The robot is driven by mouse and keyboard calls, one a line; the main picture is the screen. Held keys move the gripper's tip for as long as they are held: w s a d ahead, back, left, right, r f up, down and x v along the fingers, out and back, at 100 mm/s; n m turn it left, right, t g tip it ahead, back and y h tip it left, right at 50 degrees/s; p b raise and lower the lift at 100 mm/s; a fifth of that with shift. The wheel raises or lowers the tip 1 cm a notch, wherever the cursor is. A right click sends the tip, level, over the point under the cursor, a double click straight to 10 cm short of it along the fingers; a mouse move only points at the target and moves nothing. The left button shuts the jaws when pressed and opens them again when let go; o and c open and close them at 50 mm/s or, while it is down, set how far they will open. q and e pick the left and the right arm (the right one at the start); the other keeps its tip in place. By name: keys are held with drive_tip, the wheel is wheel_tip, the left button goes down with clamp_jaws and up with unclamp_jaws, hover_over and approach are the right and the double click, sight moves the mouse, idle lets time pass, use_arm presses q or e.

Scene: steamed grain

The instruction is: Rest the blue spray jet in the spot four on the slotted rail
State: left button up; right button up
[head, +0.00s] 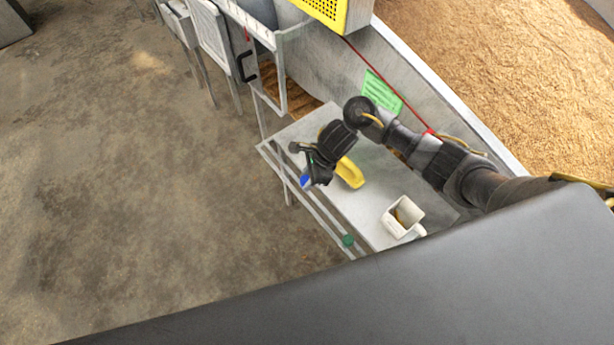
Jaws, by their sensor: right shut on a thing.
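The blue spray jet (305,181) shows as a small blue part at the tips of my right gripper (308,172). The gripper is shut on it, and its fingers hide most of it. The slotted rail (321,213) runs along the left long edge of the white table. The jet is over or at this rail; I cannot tell whether it touches it or which spot it is at. A green item (348,240) is on the rail nearer me. My left gripper is not in view.
A yellow object (350,172) lies on the table (372,203) beside my right gripper. A white square container (402,216) with something yellowish inside stands nearer me. A low wall with a green sign (381,92) borders the grain bed (500,75). Open floor lies left.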

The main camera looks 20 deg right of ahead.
drive_tip(key=shift+f, duration=0.75)
drive_tip(key=shift+r, duration=0.1)
